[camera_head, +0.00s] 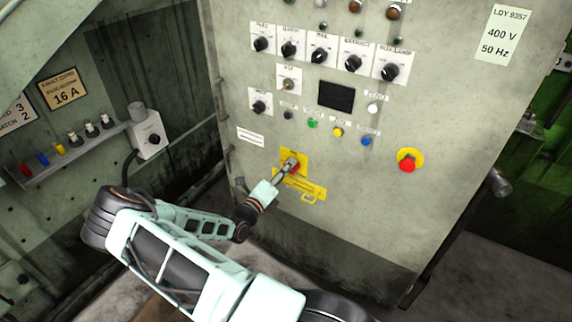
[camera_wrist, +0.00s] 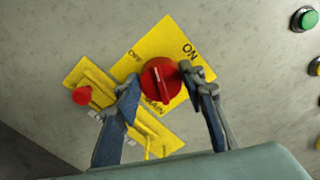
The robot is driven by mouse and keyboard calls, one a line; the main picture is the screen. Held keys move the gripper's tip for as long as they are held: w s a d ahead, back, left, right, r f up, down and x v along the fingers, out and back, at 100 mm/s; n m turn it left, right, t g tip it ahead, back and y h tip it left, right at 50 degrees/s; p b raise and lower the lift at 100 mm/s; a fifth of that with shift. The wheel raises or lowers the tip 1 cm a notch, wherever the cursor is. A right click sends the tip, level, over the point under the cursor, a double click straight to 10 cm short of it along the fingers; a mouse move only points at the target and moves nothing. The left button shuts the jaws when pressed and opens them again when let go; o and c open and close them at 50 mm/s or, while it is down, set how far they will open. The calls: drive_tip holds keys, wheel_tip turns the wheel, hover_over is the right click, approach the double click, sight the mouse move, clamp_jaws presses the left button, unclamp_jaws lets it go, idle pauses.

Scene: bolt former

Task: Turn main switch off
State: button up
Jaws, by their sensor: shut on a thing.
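The main switch is a round red knob (camera_wrist: 161,84) on a yellow plate (camera_wrist: 172,32) marked ON and OFF. In the wrist view, ON is at the plate's upper right and OFF at its upper left. The knob's raised ridge runs roughly up and down in the picture; I cannot tell which mark it points to. My gripper (camera_wrist: 162,80) has one finger on each side of the knob and is shut on it. In the head view, my gripper (camera_head: 284,173) reaches the yellow plate (camera_head: 299,156) and partly hides the knob.
A yellow latch bar (camera_wrist: 93,78) with a small red knob (camera_wrist: 82,95) lies beside the plate. The grey cabinet has a red emergency button (camera_head: 407,164), coloured push buttons, a dark screen (camera_head: 336,96) and several black selector knobs above. A grey socket box (camera_head: 148,135) stands left.

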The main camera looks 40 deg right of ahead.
drive_tip(key=n+p, duration=0.1)
drive_tip(key=n, duration=0.4)
drive_tip(key=shift+f+p, duration=0.15)
drive_tip(key=shift+p, duration=0.15)
idle(0.4)
drive_tip(key=o, duration=1.1)
drive_tip(key=shift+o, duration=0.2)
drive_tip(key=shift+a, duration=0.1)
drive_tip(key=v, duration=1.1)
drive_tip(key=shift+s+a, duration=0.15)
drive_tip(key=shift+a, duration=0.25)
